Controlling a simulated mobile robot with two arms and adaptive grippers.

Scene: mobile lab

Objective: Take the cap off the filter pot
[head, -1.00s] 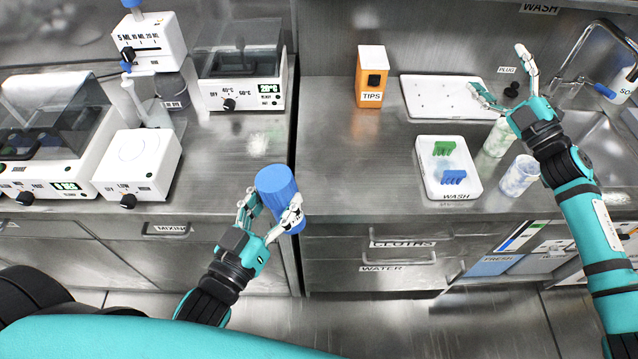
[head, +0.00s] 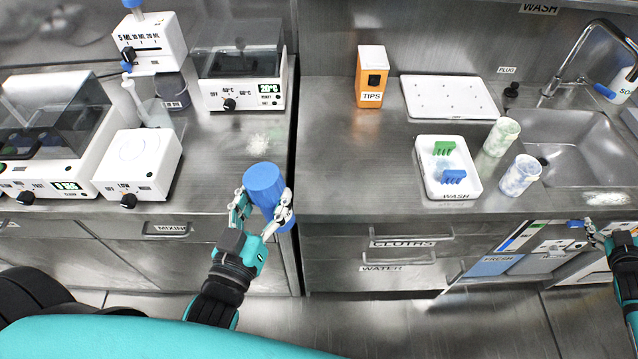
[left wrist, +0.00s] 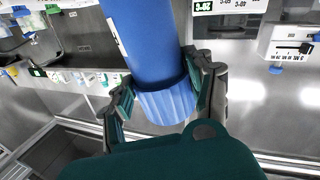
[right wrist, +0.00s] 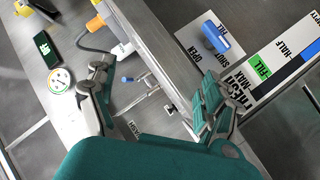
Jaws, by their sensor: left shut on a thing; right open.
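My left gripper (head: 262,210) is shut on a blue cylinder (head: 264,182), which I take to be the filter pot, and holds it tilted in front of the counter edge. In the left wrist view the pot (left wrist: 150,45) has a smooth blue body with a pale label, a dark band, and a ridged blue end (left wrist: 165,106) near my palm that looks like a cap. The fingers lie on both sides around the band. My right gripper (head: 597,234) is open and empty at the right edge, low before the counter; it also shows in the right wrist view (right wrist: 152,88).
A white wash tray (head: 429,187) with green and blue pieces stands on the right counter, beside two cups (head: 501,137) and the sink (head: 590,150). A blue valve handle (right wrist: 216,36) and a fill panel (right wrist: 275,68) are near my right gripper. The counter's front middle is clear.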

